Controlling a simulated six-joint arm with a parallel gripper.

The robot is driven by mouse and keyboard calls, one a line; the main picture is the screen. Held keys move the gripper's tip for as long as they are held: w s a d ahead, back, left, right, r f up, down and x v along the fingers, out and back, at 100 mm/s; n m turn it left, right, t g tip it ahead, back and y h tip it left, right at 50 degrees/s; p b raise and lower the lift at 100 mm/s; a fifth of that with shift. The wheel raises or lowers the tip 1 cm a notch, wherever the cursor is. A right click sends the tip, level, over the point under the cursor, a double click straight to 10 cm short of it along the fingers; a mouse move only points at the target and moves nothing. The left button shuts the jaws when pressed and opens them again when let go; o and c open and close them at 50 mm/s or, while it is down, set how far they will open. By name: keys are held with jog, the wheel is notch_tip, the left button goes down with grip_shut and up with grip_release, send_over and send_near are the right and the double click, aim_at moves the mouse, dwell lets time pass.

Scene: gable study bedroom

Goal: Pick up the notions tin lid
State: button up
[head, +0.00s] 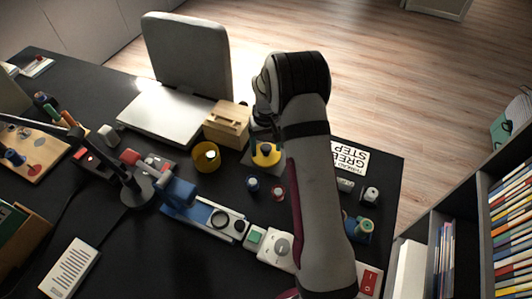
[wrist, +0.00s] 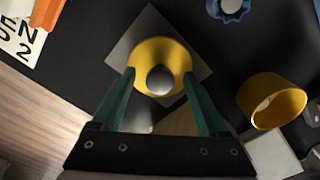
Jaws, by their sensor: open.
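The notions tin lid is a yellow round lid (wrist: 158,50) with a grey ball knob, lying on a grey square pad (wrist: 205,70) in the wrist view. In the head view the lid (head: 267,159) is partly covered by my gripper. My gripper (wrist: 159,74) is open above the lid. Its two green fingers appear on either side of the knob, with nothing held; I cannot tell how high the tips are. The open yellow tin (wrist: 272,101) stands apart to the right in the wrist view and left of the lid in the head view (head: 206,164).
A wooden box (head: 227,125) stands close behind the lid. A blue-rimmed spool (head: 252,184) and a red-rimmed one (head: 278,193) stand in front. A printed card (head: 349,158) lies to the right.

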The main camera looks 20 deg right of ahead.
jog(key=shift+f, duration=0.2)
grip_shut()
dwell(0.3)
